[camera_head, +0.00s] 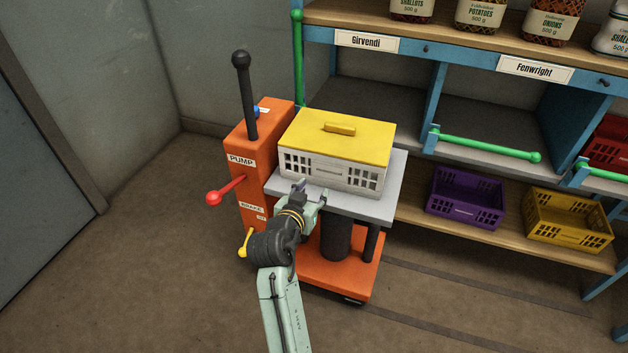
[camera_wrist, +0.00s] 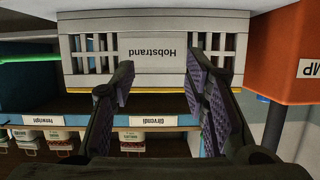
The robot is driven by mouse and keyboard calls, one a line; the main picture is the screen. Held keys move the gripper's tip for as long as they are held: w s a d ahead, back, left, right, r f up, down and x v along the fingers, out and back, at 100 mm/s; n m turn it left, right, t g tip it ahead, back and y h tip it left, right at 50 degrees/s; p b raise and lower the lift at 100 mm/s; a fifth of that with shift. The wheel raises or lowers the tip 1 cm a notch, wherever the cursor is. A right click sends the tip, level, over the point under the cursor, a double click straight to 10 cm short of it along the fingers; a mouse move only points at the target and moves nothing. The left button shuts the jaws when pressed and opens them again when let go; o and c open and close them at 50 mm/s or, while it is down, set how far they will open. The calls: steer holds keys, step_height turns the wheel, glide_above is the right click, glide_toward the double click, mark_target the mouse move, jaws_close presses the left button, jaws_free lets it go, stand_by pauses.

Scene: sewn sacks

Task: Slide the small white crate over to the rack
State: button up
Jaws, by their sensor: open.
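The small white crate (camera_head: 331,172) has slotted sides and a yellow lid (camera_head: 337,137) with a handle. It stands on the grey platform (camera_head: 380,208) of an orange lift cart. In the wrist view, which is upside down, the crate (camera_wrist: 150,22) bears a "Hobstrand" label. My gripper (camera_head: 311,191) is at the crate's front face. In the wrist view its two padded fingers (camera_wrist: 158,72) are spread apart with nothing between them; I cannot tell whether they touch the crate. The blue-framed rack (camera_head: 432,107) stands behind and right of the cart, with bays labelled "Girvendi" and "Fenwright".
The cart's orange pump column (camera_head: 260,140) stands left of the crate, with a black lever and red and yellow handles. A green bar (camera_head: 490,148) crosses the Fenwright bay; another (camera_head: 298,60) stands upright beside Girvendi. Purple (camera_head: 465,198) and yellow (camera_head: 567,216) crates occupy the lower shelf.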

steer(key=shift+d+b+x, duration=0.2)
steer(key=shift+b+x, duration=0.25)
steer(key=shift+x, duration=1.3)
steer(key=shift+d+b+x, duration=0.2)
steer(key=shift+b+x, duration=0.25)
steer(key=shift+x, duration=1.25)
steer(key=shift+s, duration=0.1)
